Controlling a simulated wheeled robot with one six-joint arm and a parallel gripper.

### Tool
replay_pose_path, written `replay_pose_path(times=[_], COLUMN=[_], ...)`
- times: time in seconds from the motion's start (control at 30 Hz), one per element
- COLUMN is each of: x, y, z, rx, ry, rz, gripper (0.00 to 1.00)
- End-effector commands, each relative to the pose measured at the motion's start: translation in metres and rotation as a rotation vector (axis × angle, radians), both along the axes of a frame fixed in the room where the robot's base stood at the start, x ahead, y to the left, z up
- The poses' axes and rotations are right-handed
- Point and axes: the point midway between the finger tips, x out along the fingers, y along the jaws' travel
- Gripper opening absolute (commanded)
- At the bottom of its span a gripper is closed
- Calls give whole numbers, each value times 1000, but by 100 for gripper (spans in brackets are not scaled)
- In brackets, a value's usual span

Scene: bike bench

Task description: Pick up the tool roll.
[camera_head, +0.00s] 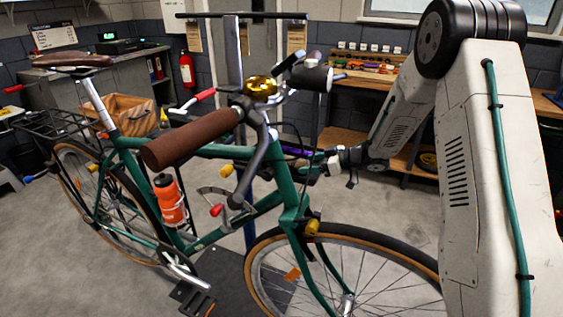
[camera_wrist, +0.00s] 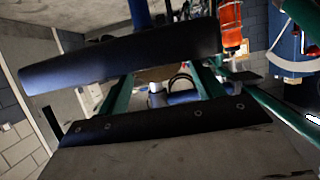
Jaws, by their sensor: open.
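I cannot pick out the tool roll with certainty. In the head view a narrow purple piece (camera_head: 297,151) shows behind the green bike's frame, close to my gripper (camera_head: 328,160); most of it is hidden. My gripper is open, on the far side of the bike, pointing left. In the wrist view a long dark bar (camera_wrist: 120,61) crosses the upper part and a dark studded edge (camera_wrist: 165,123) crosses the lower part. Green tubes show between them. I cannot tell whether either is the roll or a finger, nor whether anything touches the gripper.
The green bike (camera_head: 294,205) fills the middle, with a brown handlebar grip (camera_head: 190,138) and an orange bottle (camera_head: 170,200); the bottle also shows in the wrist view (camera_wrist: 231,25). A wooden bench (camera_head: 350,90) with small items stands behind. Bare floor (camera_head: 60,250) lies at left.

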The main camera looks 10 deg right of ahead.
Motion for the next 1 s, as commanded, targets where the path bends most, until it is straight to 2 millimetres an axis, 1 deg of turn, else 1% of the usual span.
replay_pose_path(times=[0.03,0.2,0.3,0.47,0.57,0.6,0.63,0.9,1.0], x=[5,20,23,23,23,22,22,23,23], y=[7,25,29,29,29,29,28,28,29], z=[-3,-12,-14,-14,-14,-13,-13,-12,-9], rx=[-1,0,-1,0,-1,-1,-1,0,-1], ry=[0,0,1,0,-1,-1,-1,-2,-3], rz=[4,3,0,0,0,0,0,1,2], gripper=[67,67,67,67,42,31,23,23,23])
